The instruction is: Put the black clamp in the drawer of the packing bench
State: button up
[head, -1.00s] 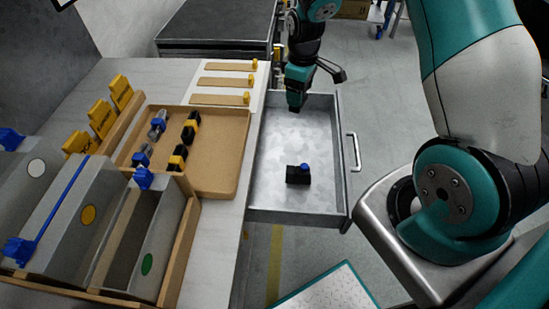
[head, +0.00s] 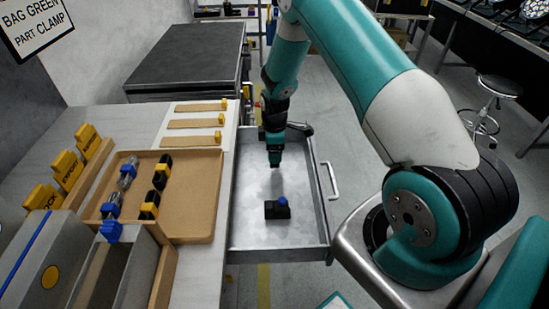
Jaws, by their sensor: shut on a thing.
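A black clamp (head: 277,210) with a blue knob lies on the floor of the open drawer (head: 317,235), towards its near end. My gripper (head: 275,160) points down over the drawer's far half, apart from that clamp. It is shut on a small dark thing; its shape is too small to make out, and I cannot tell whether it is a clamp. The drawer is pulled out from the right side of the packing bench (head: 197,262).
A tan tray (head: 195,212) on the bench holds several clamps, black with yellow and clear with blue. A dark-topped cabinet (head: 190,55) is behind.

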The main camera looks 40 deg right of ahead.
jog(key=shift+f, duration=2.1)
jog(key=shift+f, duration=0.1)
jog(key=o, duration=1)
jog(key=shift+o, duration=0.2)
notch_tip(320, 180, up, 12)
jog(key=shift+a+r+b, duration=0.15)
jog(key=shift+b, duration=0.45)
jog(key=s+a+r+m+y, duration=0.1)
jog(key=s+a+r+y, duration=0.1)
jog(key=s+a+r, duration=0.65)
jog(key=s+a+r+m+y, duration=0.1)
jog(key=s+a+r+m, duration=0.1)
jog(key=s+a+r, duration=0.7)
jog(key=s+a+r+m+y, duration=0.1)
jog(key=s+a+r, duration=0.5)
jog(key=s, duration=0.4)
jog(key=shift+s+r, duration=0.2)
jog(key=shift+r, duration=0.3)
